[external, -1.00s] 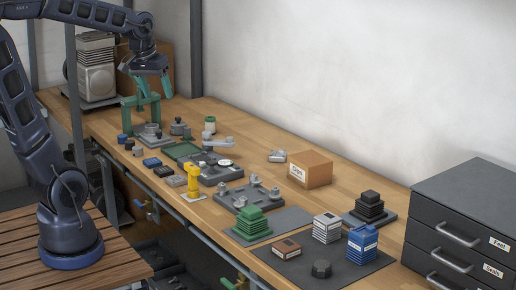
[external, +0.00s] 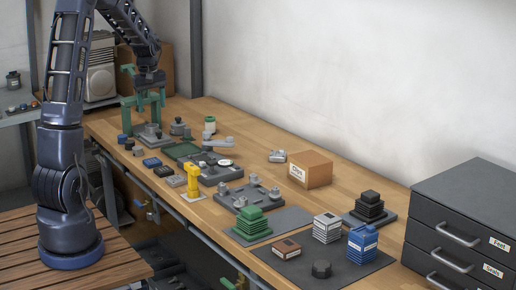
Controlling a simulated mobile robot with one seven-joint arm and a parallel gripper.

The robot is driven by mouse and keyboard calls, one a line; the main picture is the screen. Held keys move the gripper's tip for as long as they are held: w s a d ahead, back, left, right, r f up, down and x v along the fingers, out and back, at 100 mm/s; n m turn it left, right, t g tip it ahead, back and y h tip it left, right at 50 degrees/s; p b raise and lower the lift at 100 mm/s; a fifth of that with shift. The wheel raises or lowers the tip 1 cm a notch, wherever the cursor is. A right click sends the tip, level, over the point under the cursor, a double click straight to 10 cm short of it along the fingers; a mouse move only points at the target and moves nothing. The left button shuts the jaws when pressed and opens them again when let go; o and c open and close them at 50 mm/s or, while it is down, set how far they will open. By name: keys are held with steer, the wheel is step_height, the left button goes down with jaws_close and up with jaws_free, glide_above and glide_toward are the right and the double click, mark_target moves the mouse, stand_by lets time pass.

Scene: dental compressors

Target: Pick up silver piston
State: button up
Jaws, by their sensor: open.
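My gripper (external: 151,97) has teal fingers and is open. It points down over the green press frame (external: 127,113) at the far left end of the bench. Nothing shows between its fingers. I cannot tell for certain which part is the silver piston. Small silver-grey parts stand on a dark plate (external: 230,203) mid-bench. A lone silver part (external: 278,156) lies near the wall, left of a cardboard box. Grey metal parts (external: 177,127) also stand beside the press, close to my gripper. The press frame and the gripper overlap in this view.
A yellow tool (external: 193,180) stands upright at the bench's front edge. The cardboard box (external: 311,170), green stack (external: 251,222), blue container (external: 362,241) and dark drawer unit (external: 465,200) fill the right side. Bare wood runs along the wall.

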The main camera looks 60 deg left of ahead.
mark_target(137, 147)
steer(key=s+a+f+n, duration=0.2)
steer(key=a+f+n, duration=0.2)
steer(key=a+f, duration=0.65)
steer(key=shift+g, duration=0.4)
steer(key=shift+w+a+f, duration=0.1)
steer(key=shift+a+f, duration=0.1)
steer(key=shift+f, duration=1.35)
steer(key=shift+a+f, duration=0.25)
steer(key=shift+f, duration=1.3)
steer(key=shift+w+a+f, duration=0.1)
steer(key=shift+a+f, duration=0.1)
steer(key=shift+f, duration=1.35)
steer(key=c, duration=1.1)
steer(key=shift+r, duration=0.1)
